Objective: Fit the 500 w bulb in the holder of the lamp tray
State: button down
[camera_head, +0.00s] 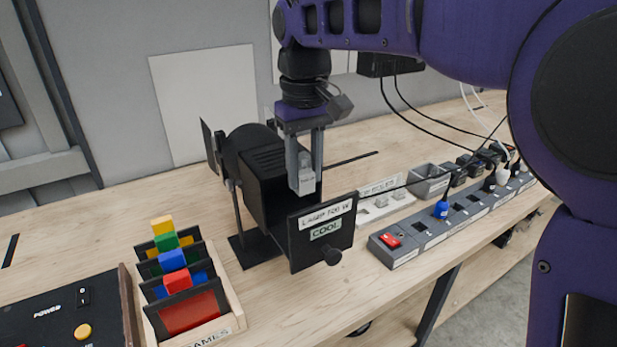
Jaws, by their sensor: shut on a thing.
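My gripper (304,184) points down over the gap between the black lamp housing (258,170) and the lamp tray's front plate (322,236). It is shut on a small pale, clear-looking piece, which I take to be the bulb (304,166). The fingers cover part of it, and its wattage cannot be read. The front plate stands out from the housing, with a label starting "LAMP", a "COOL" sign and a black knob. The holder inside the tray is hidden behind the plate, so I cannot tell whether the bulb touches it.
A wooden rack of coloured frames (190,290) and a black power box (70,318) stand at the left. A white bulb tray (383,207), a grey bin (430,182) and a power strip (450,215) with cables lie right. Bare bench shows in front of the lamp.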

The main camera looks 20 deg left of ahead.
notch_tip(320, 180, down, 2)
jog(key=shift+w+f, duration=0.1)
jog(key=shift+f, duration=0.15)
jog(key=shift+f+b, duration=1.65)
jog(key=shift+f, duration=0.9)
jog(key=shift+d+f+b, duration=0.1)
jog(key=shift+f+b, duration=0.25)
jog(key=shift+f, duration=0.75)
jog(key=shift+c, duration=2.1)
grip_release()
jog(key=p, duration=0.4)
send_near(306, 152)
notch_tip(306, 152, down, 6)
jog(key=shift+r, duration=0.25)
jog(key=shift+f, duration=0.1)
